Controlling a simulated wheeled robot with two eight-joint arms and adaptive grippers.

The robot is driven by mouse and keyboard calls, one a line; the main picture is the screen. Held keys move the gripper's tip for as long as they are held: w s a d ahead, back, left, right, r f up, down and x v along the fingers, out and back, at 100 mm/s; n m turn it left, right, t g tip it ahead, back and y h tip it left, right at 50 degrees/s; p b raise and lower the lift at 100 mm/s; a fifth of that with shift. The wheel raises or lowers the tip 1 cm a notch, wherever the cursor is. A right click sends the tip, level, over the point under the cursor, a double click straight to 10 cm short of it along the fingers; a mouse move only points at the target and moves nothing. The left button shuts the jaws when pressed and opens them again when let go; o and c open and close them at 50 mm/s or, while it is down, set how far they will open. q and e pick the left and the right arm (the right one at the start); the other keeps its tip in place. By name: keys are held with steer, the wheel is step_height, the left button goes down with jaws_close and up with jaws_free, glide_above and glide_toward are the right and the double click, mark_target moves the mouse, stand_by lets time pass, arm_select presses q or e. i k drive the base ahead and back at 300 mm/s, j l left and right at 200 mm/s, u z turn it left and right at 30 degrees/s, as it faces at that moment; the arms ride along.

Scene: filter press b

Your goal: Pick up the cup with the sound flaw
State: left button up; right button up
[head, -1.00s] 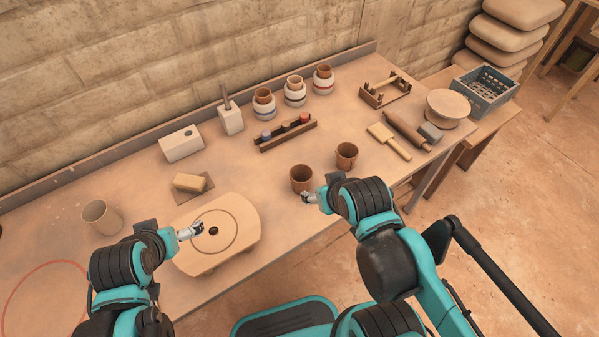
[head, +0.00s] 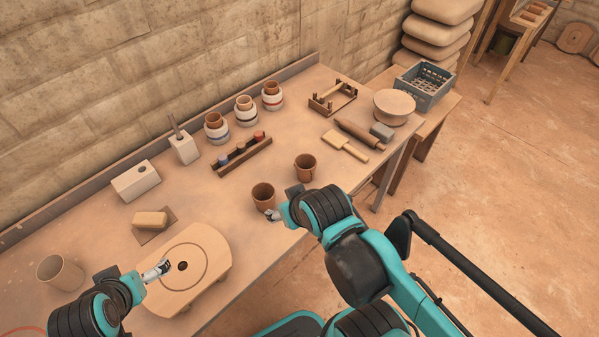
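Two reddish-brown cups stand upright near the middle of the bench: a nearer cup (head: 263,197) and a farther cup (head: 305,168). A paler, wider cup (head: 60,274) stands at the far left. No flaw shows on any of them at this size. My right gripper (head: 272,215) is low at the front side of the nearer brown cup; I cannot tell whether it touches it. My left gripper (head: 160,268) is over the round-topped wooden board (head: 205,287), left of its dark centre hole. The fingers of both grippers are too small to read.
Behind the cups are a wooden rack with coloured pieces (head: 242,155) and several banded jars (head: 245,110). A paddle (head: 345,146), rolling pin (head: 358,134) and blue-grey crate (head: 425,85) lie to the right. A sponge-like block (head: 150,219) sits at left.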

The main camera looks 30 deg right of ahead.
mark_target(263, 193)
steer(key=z, duration=0.65)
steer(key=k+j, duration=0.05)
